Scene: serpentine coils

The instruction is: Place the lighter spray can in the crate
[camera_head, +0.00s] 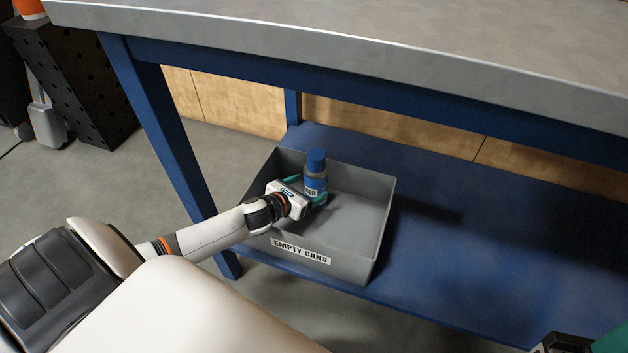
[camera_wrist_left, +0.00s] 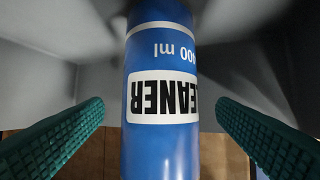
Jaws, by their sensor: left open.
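A blue spray can (camera_head: 316,172) with a blue cap and a white label stands upright inside the grey crate (camera_head: 381,225), towards its back left. The crate bears the label "EMPTY CANS". My left gripper (camera_head: 316,196) reaches into the crate around the can. In the left wrist view the can (camera_wrist_left: 162,70) lies between my two green finger pads (camera_wrist_left: 160,133), with a gap on each side. The gripper is open. The can's base is hidden in the head view. At the bottom right, a dark and green part (camera_head: 560,343) may belong to my right gripper; its fingers do not show clearly.
The crate sits on the blue lower shelf (camera_head: 470,250) of a workbench. The grey bench top (camera_head: 400,50) overhangs it, and a blue leg (camera_head: 170,140) stands left of the crate. The shelf right of the crate is clear.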

